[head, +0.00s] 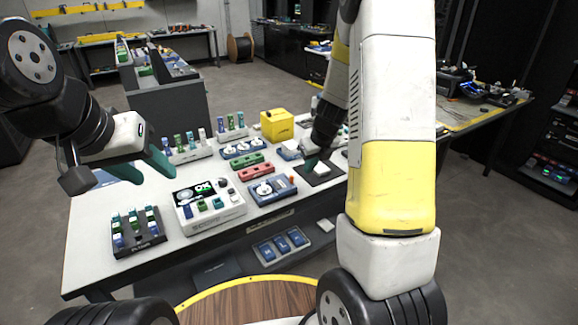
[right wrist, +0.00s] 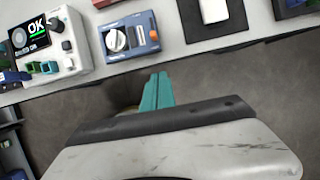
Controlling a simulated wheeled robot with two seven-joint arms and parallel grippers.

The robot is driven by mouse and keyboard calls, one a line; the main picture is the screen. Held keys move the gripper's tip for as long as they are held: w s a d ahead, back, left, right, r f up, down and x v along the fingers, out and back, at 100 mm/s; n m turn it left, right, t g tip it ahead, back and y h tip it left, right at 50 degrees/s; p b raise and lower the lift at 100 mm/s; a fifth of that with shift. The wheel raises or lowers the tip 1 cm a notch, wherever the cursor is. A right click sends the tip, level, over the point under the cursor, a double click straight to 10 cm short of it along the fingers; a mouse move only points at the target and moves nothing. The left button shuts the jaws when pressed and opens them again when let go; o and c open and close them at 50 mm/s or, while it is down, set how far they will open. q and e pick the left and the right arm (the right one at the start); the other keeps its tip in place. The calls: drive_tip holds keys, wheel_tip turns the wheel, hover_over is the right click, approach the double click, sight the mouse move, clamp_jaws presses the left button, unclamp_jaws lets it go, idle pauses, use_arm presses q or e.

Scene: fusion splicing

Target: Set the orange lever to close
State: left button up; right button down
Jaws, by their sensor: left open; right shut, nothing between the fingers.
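The small orange lever (head: 292,179) stands at the right end of a blue unit with a white round knob (head: 264,188), at the front of the white table. In the right wrist view the orange lever (right wrist: 153,35) is at the right edge of the blue unit (right wrist: 118,55), beside the knob. Its exact setting is too small to tell. My right gripper (head: 311,163) is shut and empty, to the right of the lever; its teal fingers (right wrist: 158,92) show apart from the unit in the wrist view. My left gripper (head: 150,170) is open and empty over the table's left part.
A white device with an OK screen (head: 208,206) stands left of the blue unit. A black pad with a white block (head: 320,172) lies to the right. Red and green units (head: 255,171), a yellow box (head: 277,125) and racks of small blocks (head: 138,231) crowd the table.

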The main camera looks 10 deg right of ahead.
sight(292, 179)
drive_tip(key=x, duration=0.3)
drive_tip(key=w+x, duration=0.1)
drive_tip(key=x, duration=0.3)
drive_tip(key=w+a+r+x, duration=0.1)
drive_tip(key=x, duration=0.3)
drive_tip(key=shift+w+a, duration=0.1)
drive_tip(key=shift+w, duration=0.65)
